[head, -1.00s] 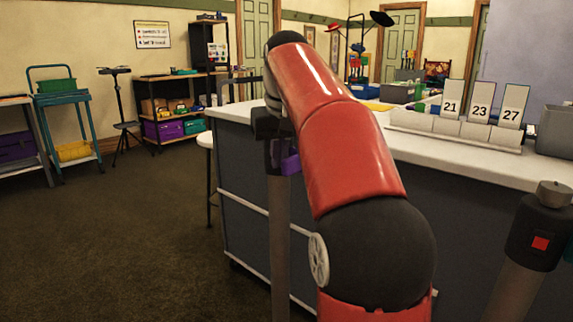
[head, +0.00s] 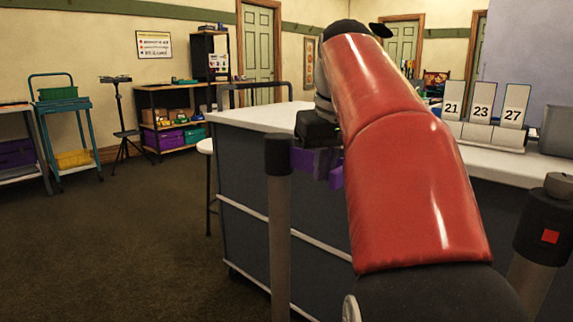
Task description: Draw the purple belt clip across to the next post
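The near post (head: 280,215) stands upright left of centre, grey with a black top. A short purple belt (head: 300,158) runs from its head to the right. The purple belt clip (head: 336,176) is at the belt's outer end, just below my gripper (head: 322,160). My gripper's black hand is right of the post top. The fingers are mostly hidden, but the clip is away from the post and has moved with the hand, so the gripper appears shut on it. Another post (head: 541,235), with a black head and red square, stands at the right edge.
A grey counter with a white top (head: 262,116) stands behind the posts. Number cards (head: 482,102) stand on it at the right. A white stool (head: 206,146) is by its left end. Open dark floor (head: 130,245) lies to the left. My red arm covers much of the centre right.

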